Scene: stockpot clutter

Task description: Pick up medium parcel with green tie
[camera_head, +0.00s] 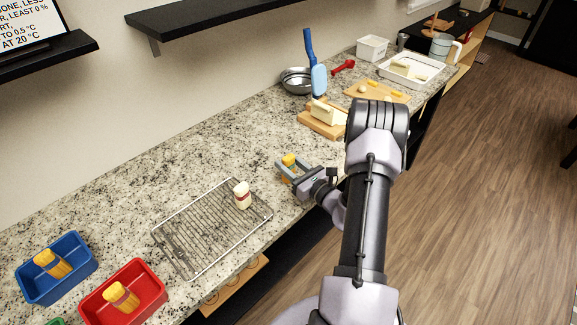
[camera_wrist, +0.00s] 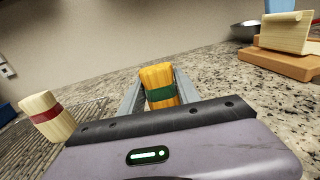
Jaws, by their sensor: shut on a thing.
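The parcel with the green tie (camera_wrist: 159,86) is a yellow-orange bundle with a dark green band around its middle. In the wrist view it stands between the two grey fingers of my gripper (camera_wrist: 157,95), which are shut on it. In the head view the top of the parcel (camera_head: 289,160) shows between the fingers of my gripper (camera_head: 285,168), over the counter to the right of the wire rack. I cannot tell whether it touches the counter. A pale bundle with a red tie (camera_wrist: 48,118) stands left of my gripper; it also shows in the head view (camera_head: 242,195) on the rack.
The wire rack (camera_head: 190,243) lies left of my gripper. A blue bin (camera_head: 75,284) and a red bin (camera_head: 150,299) at front left each hold a yellow bundle. A wooden board with a pale block (camera_head: 312,123), a metal bowl (camera_head: 292,80) and white trays stand farther back.

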